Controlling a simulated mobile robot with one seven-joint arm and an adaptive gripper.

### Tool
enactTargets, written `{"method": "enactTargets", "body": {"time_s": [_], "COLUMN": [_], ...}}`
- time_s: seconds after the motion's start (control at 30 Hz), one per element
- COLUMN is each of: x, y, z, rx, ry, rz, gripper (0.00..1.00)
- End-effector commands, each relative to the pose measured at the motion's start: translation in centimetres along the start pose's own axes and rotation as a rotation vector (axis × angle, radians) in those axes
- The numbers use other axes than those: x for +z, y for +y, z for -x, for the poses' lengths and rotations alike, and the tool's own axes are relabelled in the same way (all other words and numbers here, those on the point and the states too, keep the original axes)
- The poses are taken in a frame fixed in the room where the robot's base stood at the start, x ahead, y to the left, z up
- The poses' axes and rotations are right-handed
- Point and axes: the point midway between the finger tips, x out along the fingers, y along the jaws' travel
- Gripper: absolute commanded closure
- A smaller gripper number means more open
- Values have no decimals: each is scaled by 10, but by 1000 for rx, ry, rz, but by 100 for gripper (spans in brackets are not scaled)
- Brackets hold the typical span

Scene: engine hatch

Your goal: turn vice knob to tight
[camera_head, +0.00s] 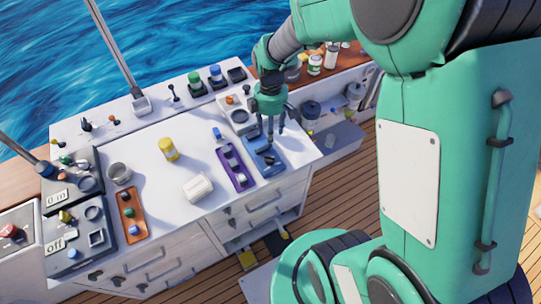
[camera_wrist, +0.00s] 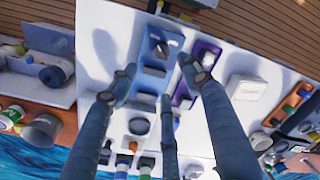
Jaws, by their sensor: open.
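A blue fixture (camera_head: 277,163), which looks like the vice, sits on the white worktop near its right end. It also shows in the wrist view (camera_wrist: 148,73), top centre. A dark knob (camera_wrist: 163,48) stands on its far part in that view; its setting is too small to read. My gripper (camera_head: 270,135) points down above the fixture. In the wrist view its dark fingers (camera_wrist: 158,82) are spread, with nothing between them. The fingertips appear apart from the knob, and part of the fixture is hidden behind them.
A purple switch panel (camera_head: 236,168) lies close beside the blue fixture. A white box (camera_head: 197,188), a yellow cylinder (camera_head: 168,149) and an orange panel (camera_head: 132,214) stand further left. Open lower drawers (camera_head: 265,238) jut out below. Bare worktop lies left of the purple panel.

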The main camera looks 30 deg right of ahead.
Motion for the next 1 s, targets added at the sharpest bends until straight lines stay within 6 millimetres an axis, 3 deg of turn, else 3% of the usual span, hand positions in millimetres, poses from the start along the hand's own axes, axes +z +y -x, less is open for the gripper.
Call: {"method": "enactTargets", "body": {"time_s": [0.37, 0.8, 1.0], "x": [0, 0, 0], "y": [-1, -1, 0], "z": [-30, -100, -124], "rx": [-1, -3, -1], "ry": [-1, -2, -2], "rz": [-1, -1, -1], "gripper": [51, 51, 51]}}
